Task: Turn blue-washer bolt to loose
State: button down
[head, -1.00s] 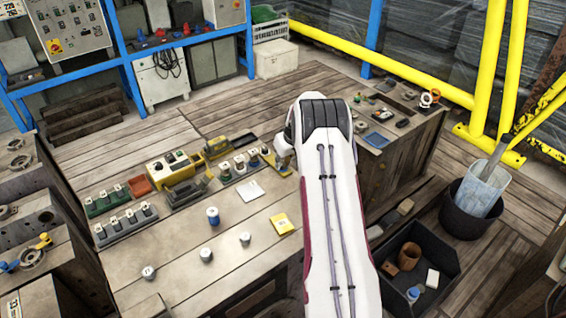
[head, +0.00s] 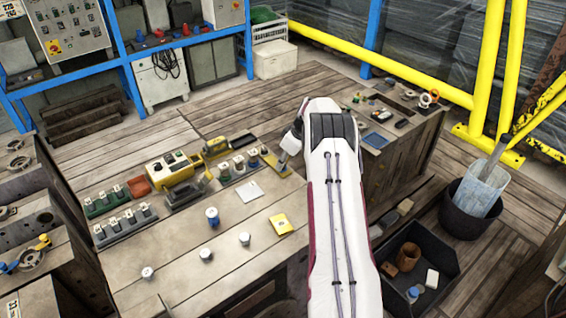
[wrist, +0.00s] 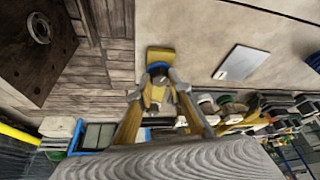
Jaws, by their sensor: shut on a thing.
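In the head view my gripper (head: 283,160) is small and partly hidden by my arm. How far the bolt is turned cannot be told.
Left of the plate stands a row of white-topped pieces (head: 238,163) and a yellow device (head: 181,187). A second bench (head: 400,155) is right of my arm.

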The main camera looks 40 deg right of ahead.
jog(key=shift+f, duration=0.2)
dwell(0.3)
jog(key=c, duration=1.8)
grip_release()
jog(key=shift+c, duration=0.2)
jog(key=shift+r, duration=0.1)
jog(key=shift+r, duration=0.15)
jog(key=v, duration=0.7)
jog(key=shift+d+r, duration=0.1)
jog(key=shift+d, duration=0.05)
